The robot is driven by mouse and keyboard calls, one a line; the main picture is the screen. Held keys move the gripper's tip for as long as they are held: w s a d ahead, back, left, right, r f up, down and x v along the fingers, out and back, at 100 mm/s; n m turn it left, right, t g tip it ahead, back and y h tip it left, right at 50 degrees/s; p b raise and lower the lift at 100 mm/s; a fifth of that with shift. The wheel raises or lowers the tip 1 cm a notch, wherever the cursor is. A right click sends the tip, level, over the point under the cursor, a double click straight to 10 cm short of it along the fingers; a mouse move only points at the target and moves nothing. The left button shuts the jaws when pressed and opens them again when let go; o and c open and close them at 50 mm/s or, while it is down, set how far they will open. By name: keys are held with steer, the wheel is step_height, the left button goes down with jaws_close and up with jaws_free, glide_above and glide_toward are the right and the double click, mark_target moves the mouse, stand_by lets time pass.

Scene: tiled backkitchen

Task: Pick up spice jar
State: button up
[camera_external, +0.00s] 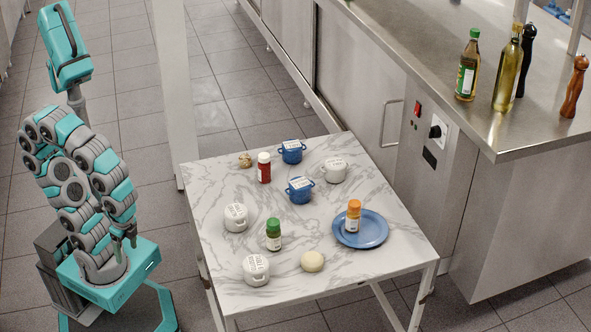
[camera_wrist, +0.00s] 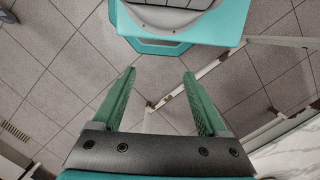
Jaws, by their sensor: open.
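Three small jars with labels stand upright on the marble-topped table. One has a green cap (camera_external: 273,234) and stands near the front. One has an orange cap (camera_external: 353,216) and stands on a blue plate (camera_external: 371,234). I cannot tell which one the task calls the spice jar. My gripper (camera_external: 125,238) is left of the table, beside my own base, apart from all jars. In the wrist view my gripper (camera_wrist: 160,74) is open and empty, with floor tiles between its fingers. No jar shows there.
The marble table (camera_external: 215,188) also bears white lidded pots (camera_external: 236,217), blue pots (camera_external: 300,190), a round pale bun (camera_external: 312,261) and a small brownish lump (camera_external: 245,160). A steel counter (camera_external: 430,60) with bottles stands behind at right. A pale post (camera_external: 172,80) rises behind the table.

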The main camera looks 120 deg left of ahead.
steer(key=shift+o, duration=0.9)
steer(key=shift+w, duration=0.1)
steer(key=shift+r, duration=0.1)
